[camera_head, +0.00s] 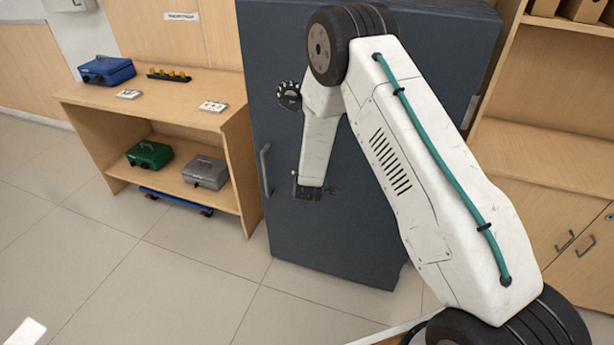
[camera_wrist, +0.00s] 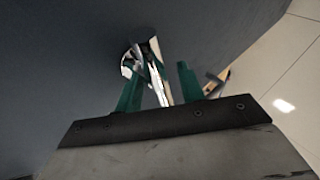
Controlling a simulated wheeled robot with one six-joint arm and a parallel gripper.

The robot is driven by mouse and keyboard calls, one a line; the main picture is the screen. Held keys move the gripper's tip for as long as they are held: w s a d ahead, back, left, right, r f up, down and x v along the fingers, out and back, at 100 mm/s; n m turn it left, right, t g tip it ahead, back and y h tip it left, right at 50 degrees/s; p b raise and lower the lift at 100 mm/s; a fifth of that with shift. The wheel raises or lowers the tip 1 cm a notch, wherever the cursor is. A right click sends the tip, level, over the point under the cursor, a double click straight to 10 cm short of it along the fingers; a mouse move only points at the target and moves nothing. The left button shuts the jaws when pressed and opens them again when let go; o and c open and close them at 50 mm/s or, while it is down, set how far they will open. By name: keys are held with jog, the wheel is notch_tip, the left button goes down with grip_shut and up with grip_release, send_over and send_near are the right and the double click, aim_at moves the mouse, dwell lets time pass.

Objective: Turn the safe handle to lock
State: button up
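The safe (camera_head: 345,235) is a dark blue-grey cabinet with its door front facing me, and the door looks closed. My gripper (camera_head: 312,194) is at the door front, below the round black dial (camera_head: 289,95). In the wrist view, the two teal fingers of my gripper (camera_wrist: 160,78) stand apart. A shiny metal safe handle (camera_wrist: 157,82) shows between them, with a clear gap to the right finger. Contact with the left finger cannot be told. In the head view my gripper mostly hides the handle; a small metal end (camera_head: 331,189) shows beside it.
A vertical grey pull bar (camera_head: 265,170) is on the door's left edge. A wooden shelf unit (camera_head: 185,105) with blue (camera_head: 106,70), green (camera_head: 149,154) and grey (camera_head: 205,172) cash boxes stands to the left. Wooden cabinets (camera_head: 545,205) stand to the right. The tiled floor in front is clear.

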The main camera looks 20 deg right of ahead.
jog(key=v, duration=0.8)
jog(key=shift+w, duration=0.1)
jog(key=s+a+f+m+g+y, duration=0.2)
jog(key=s+f+m+g, duration=0.1)
jog(key=s+f+g, duration=0.15)
jog(key=s+a+r+m+g+y, duration=0.2)
jog(key=s+r+m+g, duration=0.15)
jog(key=s, duration=0.35)
jog(key=s+d+r+m+g, duration=0.1)
jog(key=s+d+r+m, duration=0.2)
jog(key=s+r, duration=1.2)
jog(key=s+d+r+m+h, duration=0.1)
jog(key=s+d+r+m, duration=0.2)
jog(key=s+r, duration=1.3)
notch_tip(320, 180, up, 4)
jog(key=d, duration=0.3)
jog(key=shift+f+g, duration=0.15)
jog(key=shift+g, duration=0.25)
